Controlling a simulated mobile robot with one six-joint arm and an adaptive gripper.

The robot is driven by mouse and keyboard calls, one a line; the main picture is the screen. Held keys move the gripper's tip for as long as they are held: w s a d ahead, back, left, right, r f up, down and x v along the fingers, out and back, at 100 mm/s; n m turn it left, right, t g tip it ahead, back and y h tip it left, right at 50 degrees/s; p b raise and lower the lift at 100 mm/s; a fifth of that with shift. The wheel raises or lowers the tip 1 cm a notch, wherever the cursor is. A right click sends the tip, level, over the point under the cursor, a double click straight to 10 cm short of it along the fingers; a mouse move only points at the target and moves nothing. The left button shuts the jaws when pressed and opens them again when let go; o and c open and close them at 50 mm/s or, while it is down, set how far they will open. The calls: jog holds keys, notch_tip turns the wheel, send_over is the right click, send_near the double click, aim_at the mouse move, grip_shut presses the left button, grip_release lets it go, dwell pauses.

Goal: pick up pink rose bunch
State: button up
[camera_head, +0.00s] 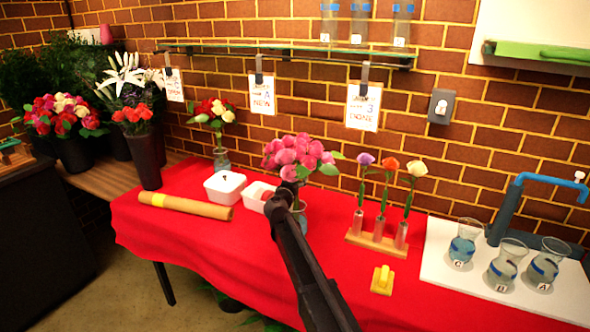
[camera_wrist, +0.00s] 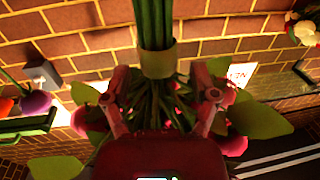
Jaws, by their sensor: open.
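The pink rose bunch (camera_head: 300,155) stands upright on the red table, behind the end of my arm in the head view. What looks like a glass vase around its lower part is largely hidden. In the wrist view its green stems (camera_wrist: 152,25), bound by a tan band (camera_wrist: 157,62), run between my fingers, with pink blooms and leaves at both sides. My gripper (camera_wrist: 163,92) is open, one finger on each side of the stems. In the head view my gripper (camera_head: 283,196) is at the stems just below the blooms; its fingers are hard to make out there.
White tubs (camera_head: 224,187) and a tan roll (camera_head: 186,206) lie to the left. A wooden stand (camera_head: 376,243) with three single flowers is close on the right. Glass vases (camera_head: 508,262) stand on a white board farther right. A yellow block (camera_head: 382,280) lies in front.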

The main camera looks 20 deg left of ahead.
dwell(0.3)
grip_shut()
jog(key=shift+r, duration=0.1)
